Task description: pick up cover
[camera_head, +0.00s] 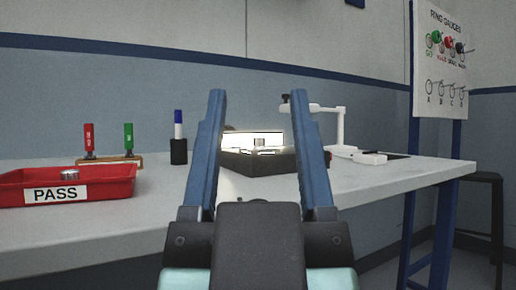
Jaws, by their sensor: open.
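My gripper (257,95) reaches forward over the bench, its two blue fingers wide apart with nothing between them. Beyond the fingers, framed by them, a dark block (258,164) stands on the bench. A bright, lit panel (235,139) shows at it, with a small grey piece (260,142) in front of the light. A small round metal part (70,175) lies in the red PASS tray (115,186) at the left. I cannot tell which of these, if any, is the cover. My fingers hide parts of the block's surroundings.
Red (89,138) and green (129,138) handled gauges stand in a rack. A blue-topped marker stands in a black holder (179,152). A white stand (338,128) is right of the block. The bench's (400,178) right front is clear. A stool (484,178) stands beyond.

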